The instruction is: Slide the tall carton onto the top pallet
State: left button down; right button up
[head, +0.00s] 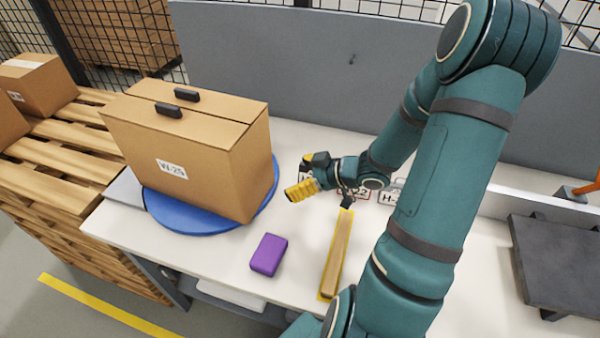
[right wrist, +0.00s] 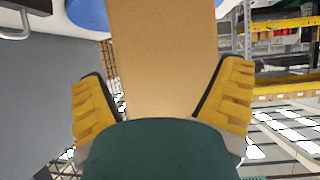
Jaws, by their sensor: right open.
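The tall carton (head: 185,155), brown with a W-25 label and two black pieces on its top, stands upright on a blue round turntable (head: 185,218) at the table's left. The top pallet (head: 62,150) of a wooden stack is left of the table. My right gripper (head: 303,175) is open, right of the carton and apart from it, with its yellow fingers towards it. In the right wrist view the carton (right wrist: 165,60) shows as a tan face between the open fingers (right wrist: 165,105). My left gripper is not in view.
A purple block (head: 269,255) and a wooden strip (head: 338,255) lie on the white table in front. Smaller cartons (head: 38,84) sit on the pallet's far side. A grey panel (head: 330,80) stands behind. A dark plate (head: 560,262) is at the right.

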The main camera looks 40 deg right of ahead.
aim_at(261, 184)
jog(key=w+a+f+b, duration=0.1)
jog(key=f+b, duration=0.1)
jog(key=w+f+b, duration=0.2)
jog(key=b, duration=0.1)
jog(key=w+a+f+b, duration=0.1)
jog(key=w+f+b, duration=0.1)
jog(key=shift+w+a+b, duration=0.25)
jog(key=shift+a+b, duration=0.05)
jog(key=shift+b, duration=0.1)
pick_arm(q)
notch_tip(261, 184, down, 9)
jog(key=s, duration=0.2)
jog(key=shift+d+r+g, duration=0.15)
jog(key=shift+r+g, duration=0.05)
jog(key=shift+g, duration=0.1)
pick_arm(e)
jog(key=shift+x, duration=0.85)
jog(key=shift+r, duration=0.15)
